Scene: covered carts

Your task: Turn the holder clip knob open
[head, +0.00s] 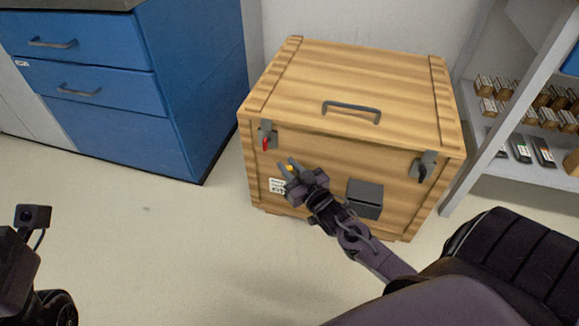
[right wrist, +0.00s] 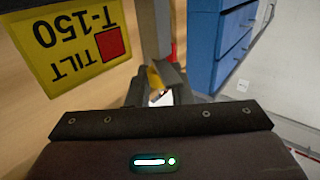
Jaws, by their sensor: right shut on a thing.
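A wooden crate (head: 395,150) stands on the floor, lid down. My right gripper (head: 289,167) is at its front face, below the left latch. Its fingers are shut on a small yellow piece, which looks like a knob and also shows in the right wrist view (right wrist: 156,78). The fingers hide what it is fixed to. The left latch has a red handle (head: 266,143); the right latch has a dark handle (head: 421,171). A white label (head: 276,186) is beside the gripper. A yellow TILT label (right wrist: 70,50) shows in the right wrist view. My left gripper is out of view.
A blue drawer cabinet (head: 130,100) stands to the left of the crate. A shelf (head: 525,178) with small boxed goods stands at the right. A dark box (head: 364,198) sticks out from the crate's front, close to my right arm. The floor in front is clear.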

